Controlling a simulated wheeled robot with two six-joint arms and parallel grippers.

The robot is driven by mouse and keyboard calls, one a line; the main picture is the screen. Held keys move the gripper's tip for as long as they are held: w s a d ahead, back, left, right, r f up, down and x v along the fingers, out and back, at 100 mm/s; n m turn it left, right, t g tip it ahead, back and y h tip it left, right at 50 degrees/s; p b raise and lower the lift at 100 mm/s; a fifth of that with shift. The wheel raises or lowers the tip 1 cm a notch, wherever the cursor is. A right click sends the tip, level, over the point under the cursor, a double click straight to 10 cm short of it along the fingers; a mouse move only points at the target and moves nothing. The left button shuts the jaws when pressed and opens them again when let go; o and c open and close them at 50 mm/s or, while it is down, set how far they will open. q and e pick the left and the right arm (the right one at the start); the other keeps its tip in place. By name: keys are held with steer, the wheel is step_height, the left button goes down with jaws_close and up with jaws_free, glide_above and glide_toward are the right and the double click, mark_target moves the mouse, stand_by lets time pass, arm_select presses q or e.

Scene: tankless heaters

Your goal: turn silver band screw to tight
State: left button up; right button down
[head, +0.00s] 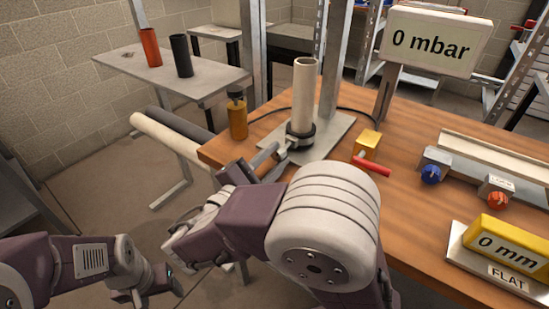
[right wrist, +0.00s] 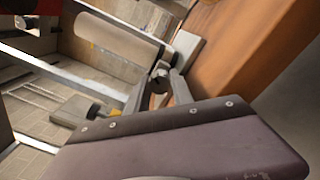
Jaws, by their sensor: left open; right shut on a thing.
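A cream upright pipe (head: 305,95) stands on a grey plate at the table's left end, with a dark band (head: 300,137) around its foot. The silver band screw (head: 284,151) sticks out from the band toward my right arm. My right gripper (head: 275,158) is shut on the screw, its fingers partly hidden by my wrist. In the right wrist view the right gripper (right wrist: 160,88) holds a small dark piece between its fingers, and a cream pipe (right wrist: 118,42) lies beyond. My left gripper (head: 165,282) is open and empty, low at the left, away from the table.
An amber bottle (head: 238,118) stands left of the pipe. A yellow valve block with a red handle (head: 372,167) sits to its right. A display (head: 432,42) reads 0 mbar; a yellow gauge (head: 500,243) reads 0 mm above a FLAT label. Blue (head: 430,175) and red knobs stand at right.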

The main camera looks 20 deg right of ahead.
steer(key=c, duration=1.1)
jaws_free()
steer(key=shift+f, duration=0.1)
